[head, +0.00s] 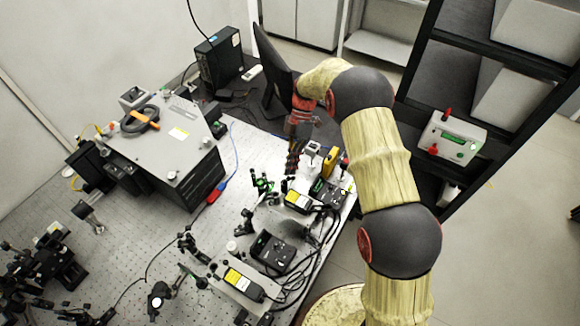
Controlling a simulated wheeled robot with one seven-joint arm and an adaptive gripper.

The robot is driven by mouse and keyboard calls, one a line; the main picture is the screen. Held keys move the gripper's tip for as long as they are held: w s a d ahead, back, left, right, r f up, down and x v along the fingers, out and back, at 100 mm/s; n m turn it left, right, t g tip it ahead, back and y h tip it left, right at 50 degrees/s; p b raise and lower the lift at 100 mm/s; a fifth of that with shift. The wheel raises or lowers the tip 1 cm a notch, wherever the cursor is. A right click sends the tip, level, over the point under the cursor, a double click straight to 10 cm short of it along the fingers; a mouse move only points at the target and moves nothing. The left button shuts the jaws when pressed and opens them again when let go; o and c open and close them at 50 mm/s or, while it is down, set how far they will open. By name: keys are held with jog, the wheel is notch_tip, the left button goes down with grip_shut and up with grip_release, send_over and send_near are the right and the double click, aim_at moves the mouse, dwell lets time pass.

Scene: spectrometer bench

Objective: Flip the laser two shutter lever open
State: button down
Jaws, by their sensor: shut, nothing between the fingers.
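My gripper (292,168) points down at the far right part of the optical table, with its fingers shut and empty. Two laser modules with yellow labels sit on the table. One laser (299,201) is below and near my gripper in the picture; the other laser (243,284) is nearer the front edge. I cannot tell which is laser two. The shutter levers are too small to make out. Green-tinted optic mounts (263,185) stand just left of the nearer-to-gripper laser.
Black controller boxes (272,254) and loose cables crowd the right table edge. A yellow device (330,162) stands right of my gripper. A large grey box (170,145) stands to the left, and a dark monitor (272,75) behind. Bare breadboard (150,225) lies in the middle left.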

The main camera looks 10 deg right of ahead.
jog(key=shift+a, duration=0.1)
jog(key=shift+s+a+f+b, duration=0.3)
jog(key=shift+s+f, duration=0.3)
jog(key=shift+s, duration=0.2)
jog(key=w+r, duration=0.5)
jog(key=r, duration=0.7)
jog(key=shift+w, duration=0.25)
jog(key=shift+f, duration=0.1)
